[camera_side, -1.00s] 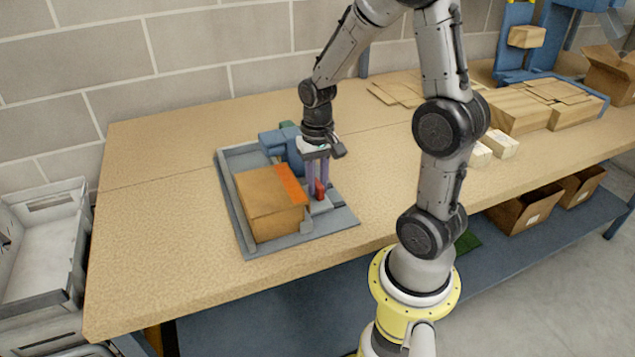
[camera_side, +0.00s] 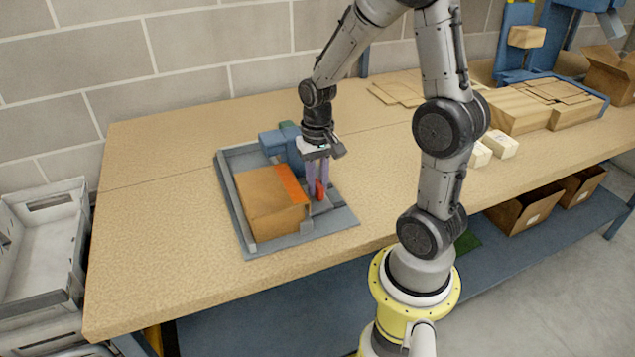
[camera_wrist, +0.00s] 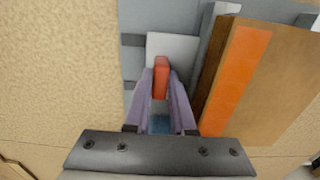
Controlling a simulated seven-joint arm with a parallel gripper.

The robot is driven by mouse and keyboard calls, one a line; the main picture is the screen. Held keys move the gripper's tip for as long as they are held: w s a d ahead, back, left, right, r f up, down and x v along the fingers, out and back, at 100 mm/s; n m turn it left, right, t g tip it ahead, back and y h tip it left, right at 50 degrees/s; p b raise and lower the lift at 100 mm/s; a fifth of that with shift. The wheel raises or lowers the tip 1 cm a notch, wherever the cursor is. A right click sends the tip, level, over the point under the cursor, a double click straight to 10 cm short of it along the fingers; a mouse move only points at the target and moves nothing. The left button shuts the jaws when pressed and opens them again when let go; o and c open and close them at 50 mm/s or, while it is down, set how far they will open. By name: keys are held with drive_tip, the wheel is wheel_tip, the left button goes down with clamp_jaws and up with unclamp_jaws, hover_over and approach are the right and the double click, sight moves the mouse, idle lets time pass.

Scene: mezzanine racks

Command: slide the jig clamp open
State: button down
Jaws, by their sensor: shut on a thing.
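The jig (camera_side: 286,241) is a grey-blue plate with raised edges on the workbench. A cardboard box (camera_side: 270,207) with an orange strip sits in it. The jig clamp's red handle (camera_side: 320,190) stands at the box's right side. It also shows in the wrist view (camera_wrist: 160,78), upright on a pale grey block (camera_wrist: 185,50). My gripper (camera_side: 317,195) points down with its two purple fingers on either side of the red handle, shut on it. In the wrist view the fingers (camera_wrist: 161,95) flank the handle, and the box is close by on the right.
A blue machine part (camera_side: 283,147) stands at the jig's back edge. Small pale boxes (camera_side: 502,145), flat cardboard and a blue tray of boxes (camera_side: 540,105) lie to the right. The bench (camera_side: 160,230) is bare left of the jig. A grey crate (camera_side: 40,255) stands beyond its left end.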

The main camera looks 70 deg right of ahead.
idle(0.4)
drive_tip(key=shift+s+d, duration=1.2)
drive_tip(key=shift+d, duration=0.05)
drive_tip(key=c, duration=0.8)
unclamp_jaws()
drive_tip(key=shift+o, duration=0.2)
wheel_tip(320, 180, up, 14)
